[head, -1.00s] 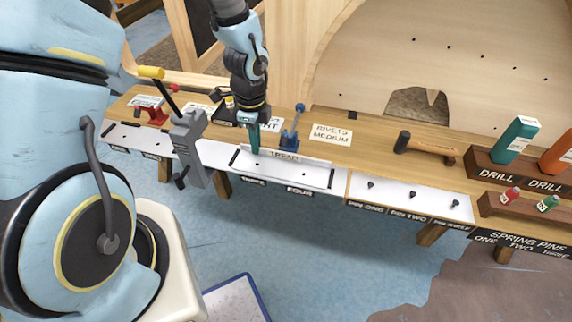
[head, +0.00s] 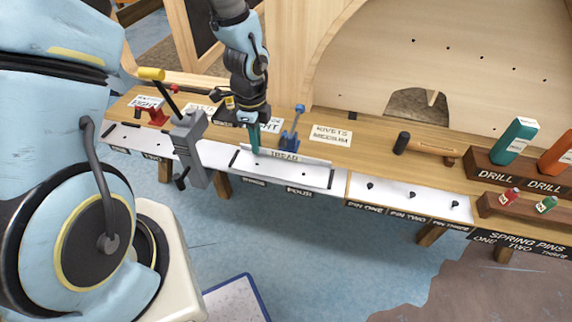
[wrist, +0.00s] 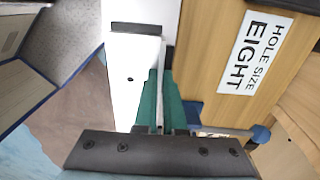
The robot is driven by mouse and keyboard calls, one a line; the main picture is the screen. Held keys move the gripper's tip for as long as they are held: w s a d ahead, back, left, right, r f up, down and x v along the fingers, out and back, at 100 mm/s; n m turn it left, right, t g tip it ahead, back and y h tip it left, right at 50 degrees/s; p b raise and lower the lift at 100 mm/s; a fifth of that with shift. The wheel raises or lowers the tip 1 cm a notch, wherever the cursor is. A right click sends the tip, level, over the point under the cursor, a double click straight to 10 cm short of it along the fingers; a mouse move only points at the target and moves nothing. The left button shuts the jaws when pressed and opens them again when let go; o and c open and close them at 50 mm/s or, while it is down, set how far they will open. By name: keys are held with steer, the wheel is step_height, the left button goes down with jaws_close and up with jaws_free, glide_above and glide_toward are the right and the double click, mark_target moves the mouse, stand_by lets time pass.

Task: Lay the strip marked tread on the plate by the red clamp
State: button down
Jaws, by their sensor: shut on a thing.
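The pale strip marked tread (head: 300,159) stands on edge along the back of the white plate (head: 285,177) by the blue clamp (head: 289,139). My gripper (head: 254,144) points down at the strip's left part, its teal fingers shut on it. In the wrist view the strip (wrist: 160,88) shows as a thin edge between the fingers (wrist: 160,108). Whether it touches the plate is hard to tell. The red clamp (head: 155,116) is at the bench's far left, behind another white plate (head: 128,137), which is partly hidden by a grey post.
A grey upright tool (head: 190,150) with a yellow-ended handle stands between the two plates. A hammer (head: 425,146), drill blocks (head: 500,171) and a plate with pins (head: 400,194) are to the right. Label cards lie behind the clamps.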

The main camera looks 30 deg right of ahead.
mark_target(250, 166)
steer(key=shift+r+p, duration=0.45)
steer(key=shift+r, duration=0.1)
steer(key=shift+s+a, duration=0.1)
steer(key=shift+s+a+b, duration=0.65)
steer(key=shift+s+a, duration=0.95)
steer(key=shift+s, duration=0.1)
steer(key=shift+r, duration=0.1)
steer(key=shift+r+p, duration=2.4)
steer(key=shift+r, duration=0.05)
